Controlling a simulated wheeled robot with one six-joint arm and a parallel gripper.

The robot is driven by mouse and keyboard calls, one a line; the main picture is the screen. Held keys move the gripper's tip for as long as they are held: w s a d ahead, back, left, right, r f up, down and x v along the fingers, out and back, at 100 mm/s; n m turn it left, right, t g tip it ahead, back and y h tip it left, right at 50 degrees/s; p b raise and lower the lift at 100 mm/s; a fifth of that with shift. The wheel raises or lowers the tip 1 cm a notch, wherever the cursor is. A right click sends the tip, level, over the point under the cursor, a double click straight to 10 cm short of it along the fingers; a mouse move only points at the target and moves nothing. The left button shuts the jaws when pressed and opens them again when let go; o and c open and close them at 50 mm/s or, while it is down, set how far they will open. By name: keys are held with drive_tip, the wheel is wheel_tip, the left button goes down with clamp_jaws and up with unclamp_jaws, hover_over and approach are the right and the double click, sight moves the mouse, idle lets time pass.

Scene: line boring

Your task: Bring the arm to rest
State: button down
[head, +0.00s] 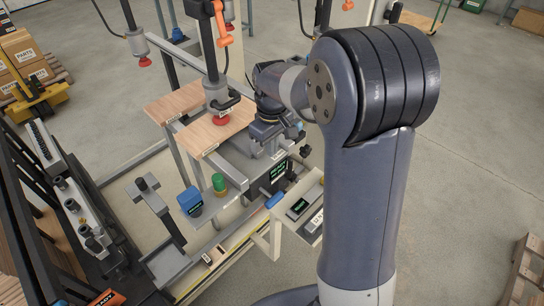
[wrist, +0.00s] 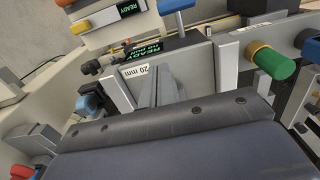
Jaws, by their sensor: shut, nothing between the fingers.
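My arm (head: 362,190) rises on the right of the head view, bends at a large dark elbow and reaches left over the work fixture. My gripper (head: 268,148) points down above the fixture, beside the wooden boards. In the wrist view, my gripper (wrist: 158,88) shows as narrow grey fingers, shut with nothing between them. Behind the fingers is a grey plate (wrist: 195,68) labelled 20 mm. Whether the fingers touch it cannot be told. The dark gripper body fills the lower part of the wrist view.
A green knob (head: 219,183) and a blue box (head: 190,201) stand left of my gripper. Wooden boards (head: 176,102) and a red-tipped vertical tool (head: 216,95) are close by. A small display panel (head: 298,208) is at the right. Open floor (head: 470,150) lies right of my arm.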

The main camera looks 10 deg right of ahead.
wheel_tip(320, 180, up, 5)
drive_tip(key=shift+d+r, duration=0.1)
idle(0.4)
